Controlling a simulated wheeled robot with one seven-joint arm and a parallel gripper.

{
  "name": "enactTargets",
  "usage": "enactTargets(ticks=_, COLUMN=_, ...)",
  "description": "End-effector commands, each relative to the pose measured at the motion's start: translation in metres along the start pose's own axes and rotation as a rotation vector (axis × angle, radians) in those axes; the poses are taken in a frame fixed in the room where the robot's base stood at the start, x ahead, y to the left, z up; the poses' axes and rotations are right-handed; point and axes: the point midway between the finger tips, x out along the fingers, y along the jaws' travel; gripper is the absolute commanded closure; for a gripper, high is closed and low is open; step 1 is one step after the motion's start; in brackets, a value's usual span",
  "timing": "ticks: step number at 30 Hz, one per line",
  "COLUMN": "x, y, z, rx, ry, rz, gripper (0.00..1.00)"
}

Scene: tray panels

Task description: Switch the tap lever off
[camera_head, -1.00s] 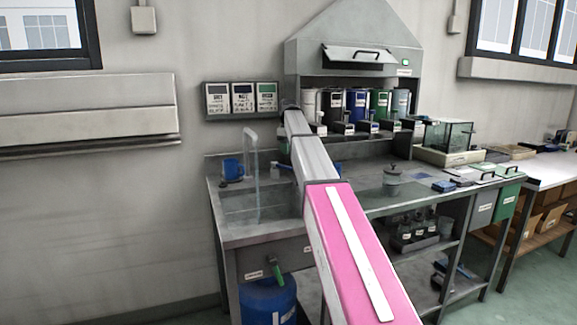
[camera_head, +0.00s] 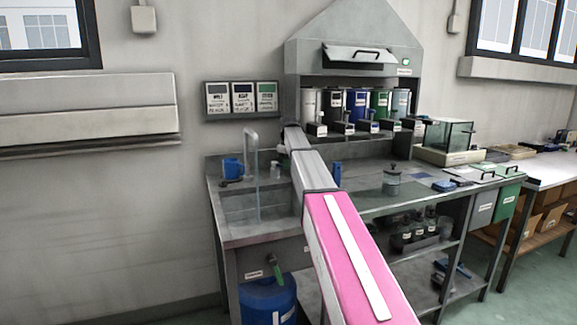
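The grey tap (camera_head: 250,135) rises over the sink at the left end of the steel bench and hooks over at the top. A thin pale stream (camera_head: 257,190) runs from its spout down into the sink basin (camera_head: 238,204). I cannot make out a lever on the tap; my arm covers the area just right of it. A green handle (camera_head: 275,268) shows lower down, on the front panel below the sink. My arm reaches from the bottom right to the back of the bench, right of the tap. My gripper's fingers are hidden behind the arm links.
A blue mug (camera_head: 231,168) stands left of the tap. Small bottles (camera_head: 275,171) stand between the tap and my arm. A blue object (camera_head: 337,173) and a lidded jar (camera_head: 391,178) stand right of my arm. A blue cylinder (camera_head: 268,300) is under the sink.

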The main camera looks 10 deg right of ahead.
Motion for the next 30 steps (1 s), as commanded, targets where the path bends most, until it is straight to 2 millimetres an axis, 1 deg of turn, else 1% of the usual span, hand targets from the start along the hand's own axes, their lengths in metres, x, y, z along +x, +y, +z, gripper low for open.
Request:
enactTargets(ticks=7, x=0.000, y=-0.001, z=0.000, rx=0.008, ry=0.000, rz=0.000, gripper=1.00)
enactTargets(ticks=11, x=0.000, y=-0.004, z=0.000, rx=0.041, ry=0.000, rz=0.000, gripper=1.00)
enactTargets(ticks=30, x=-0.001, y=-0.035, z=-0.008, rx=0.437, ry=0.000, rz=0.000, gripper=1.00)
